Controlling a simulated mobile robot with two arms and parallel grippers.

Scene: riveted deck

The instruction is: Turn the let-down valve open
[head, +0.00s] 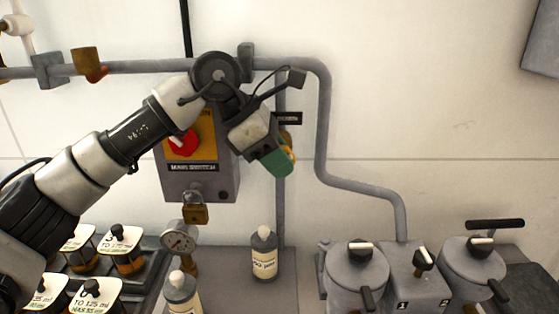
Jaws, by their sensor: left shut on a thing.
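My left gripper (278,160) reaches in from the left, pointing down and right, in front of the thin vertical pipe beside the main switch box. Its green end is shut on a small part of the let-down valve (291,152). Only a bit of orange and brass shows at the gripper's right edge. The gripper hides most of the handle, so I cannot tell how far it is turned. A small dark label plate (288,118) is just above. My right gripper is not in view.
The main switch box (223,180) with a red knob is close behind my arm. Two lidded grey pots (357,270) stand right.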

